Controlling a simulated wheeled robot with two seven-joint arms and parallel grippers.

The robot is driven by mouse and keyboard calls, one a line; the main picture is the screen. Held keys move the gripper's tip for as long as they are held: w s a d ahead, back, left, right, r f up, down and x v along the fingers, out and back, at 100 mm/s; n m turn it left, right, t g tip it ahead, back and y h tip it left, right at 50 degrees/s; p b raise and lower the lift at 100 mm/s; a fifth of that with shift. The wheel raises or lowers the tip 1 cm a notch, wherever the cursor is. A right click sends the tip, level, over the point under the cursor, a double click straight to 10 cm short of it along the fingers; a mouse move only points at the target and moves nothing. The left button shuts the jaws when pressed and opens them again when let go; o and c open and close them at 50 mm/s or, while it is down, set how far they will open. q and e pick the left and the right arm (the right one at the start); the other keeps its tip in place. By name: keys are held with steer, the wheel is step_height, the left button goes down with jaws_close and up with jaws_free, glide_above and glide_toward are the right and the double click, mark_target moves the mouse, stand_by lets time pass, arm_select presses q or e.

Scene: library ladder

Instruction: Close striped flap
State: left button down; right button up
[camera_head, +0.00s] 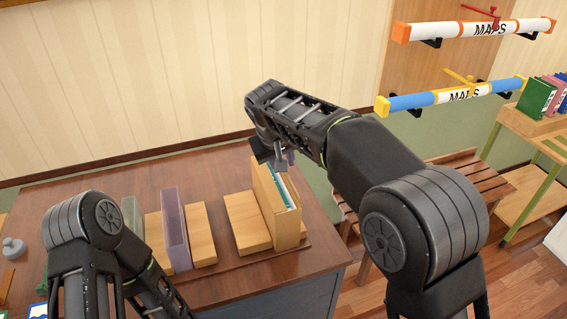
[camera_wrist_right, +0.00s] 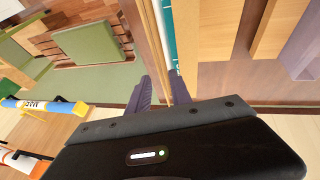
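I cannot make out a striped flap in either view. A tan wooden holder (camera_head: 286,233) stands upright near the right end of the desk, with a teal-and-white item (camera_head: 283,190) inside. My right gripper (camera_head: 276,157) is at the top of this holder. In the right wrist view, its two purple-grey fingers (camera_wrist_right: 160,92) lie either side of an upright wooden panel (camera_wrist_right: 158,50); whether they press on it is unclear. The teal item also shows there (camera_wrist_right: 169,35). My left arm comes in at the lower left; its gripper is out of view.
The brown desk (camera_head: 150,188) also bears wooden blocks (camera_head: 247,222), a purple divider (camera_head: 175,228) and a grey knobbed object (camera_head: 12,248). A slatted bench (camera_head: 485,180), a shelf with books (camera_head: 540,97) and wall-mounted map tubes (camera_head: 405,103) are on the right.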

steer(key=shift+x, duration=1.45)
steer(key=shift+c, duration=0.5)
jaws_close()
